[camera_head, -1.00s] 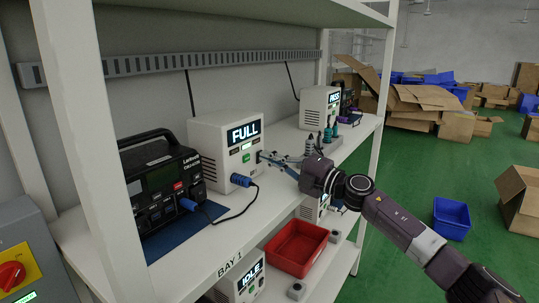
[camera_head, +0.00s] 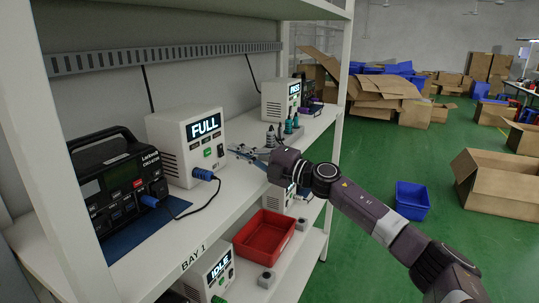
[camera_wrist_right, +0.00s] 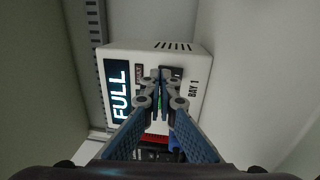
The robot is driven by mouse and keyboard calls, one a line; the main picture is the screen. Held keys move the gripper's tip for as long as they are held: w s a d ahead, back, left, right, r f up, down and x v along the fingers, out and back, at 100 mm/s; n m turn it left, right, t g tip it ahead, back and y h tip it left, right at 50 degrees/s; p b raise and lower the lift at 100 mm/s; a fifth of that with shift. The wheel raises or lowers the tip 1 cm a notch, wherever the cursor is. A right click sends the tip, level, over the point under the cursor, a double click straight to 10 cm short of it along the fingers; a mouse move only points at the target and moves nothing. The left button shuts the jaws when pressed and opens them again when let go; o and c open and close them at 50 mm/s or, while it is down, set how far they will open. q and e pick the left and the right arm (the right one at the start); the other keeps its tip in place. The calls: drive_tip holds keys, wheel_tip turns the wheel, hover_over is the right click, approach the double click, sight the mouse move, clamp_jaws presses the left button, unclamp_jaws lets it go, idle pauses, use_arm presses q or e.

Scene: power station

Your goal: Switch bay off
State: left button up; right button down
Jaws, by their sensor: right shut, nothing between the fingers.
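The white BAY 1 unit (camera_head: 185,160) stands on the upper shelf, and its screen (camera_head: 206,126) reads FULL. Its front has small dark buttons and a lit green one (camera_head: 208,152). A blue plug (camera_head: 204,175) with a black cable is in its lower front. In the wrist view the unit (camera_wrist_right: 190,95) lies straight ahead, turned sideways. My right gripper (camera_head: 238,151) is shut and empty, in front of the unit's face. It also shows in the wrist view (camera_wrist_right: 160,80), its fingers hiding part of the buttons; contact cannot be told. My left gripper is out of view.
A black power station (camera_head: 118,190) sits on a blue mat at left. A unit reading PASS (camera_head: 278,98) stands further along the shelf. Below are a unit reading IDLE (camera_head: 208,278) and a red bin (camera_head: 264,234). The green floor (camera_head: 360,245) at right holds a blue bin (camera_head: 412,198) and cartons.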

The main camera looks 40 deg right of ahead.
drive_tip(key=s, duration=0.1)
drive_tip(key=s+d+b, duration=0.1)
drive_tip(key=s, duration=0.1)
drive_tip(key=s+d+r+b, duration=0.1)
drive_tip(key=s, duration=0.1)
drive_tip(key=shift+s, duration=0.25)
drive_tip(key=shift+d+f+b, duration=0.1)
drive_tip(key=shift+f+b, duration=0.15)
drive_tip(key=shift+b, duration=0.1)
drive_tip(key=shift+b+v, duration=0.8)
use_arm(q)
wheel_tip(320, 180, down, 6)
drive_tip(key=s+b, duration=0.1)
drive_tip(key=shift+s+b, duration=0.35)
drive_tip(key=shift+b, duration=0.05)
use_arm(e)
drive_tip(key=s, duration=0.1)
drive_tip(key=s+d+r, duration=0.1)
drive_tip(key=s, duration=0.1)
drive_tip(key=shift+s+d+r, duration=0.25)
drive_tip(key=shift+s, duration=0.05)
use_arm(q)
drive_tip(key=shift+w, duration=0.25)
